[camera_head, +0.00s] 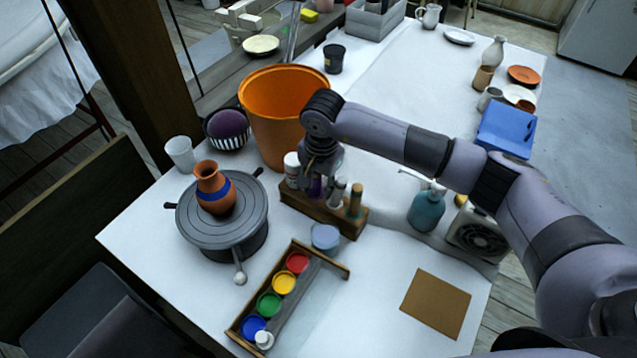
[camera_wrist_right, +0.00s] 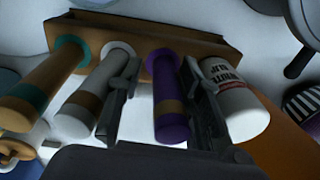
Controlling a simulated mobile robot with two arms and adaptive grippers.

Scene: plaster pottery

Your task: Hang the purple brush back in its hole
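The purple brush (camera_wrist_right: 170,105) is at the wooden brush holder (camera_wrist_right: 150,30) in the right wrist view, its far end meeting the holder between a white brush (camera_wrist_right: 97,95) and a white bottle (camera_wrist_right: 235,100). A bit of purple also shows under my gripper in the head view. My right gripper (camera_head: 319,178) is over the holder (camera_head: 345,220). Its fingers (camera_wrist_right: 160,95) stand on either side of the purple brush, with a clear gap on the left and the right finger close beside it. I cannot tell whether the brush is fully seated. My left gripper is not in view.
A tan brush (camera_head: 355,200) stands at the holder's right end. An orange bucket (camera_head: 275,150) stands close behind. A blue bottle (camera_head: 427,210) stands right.

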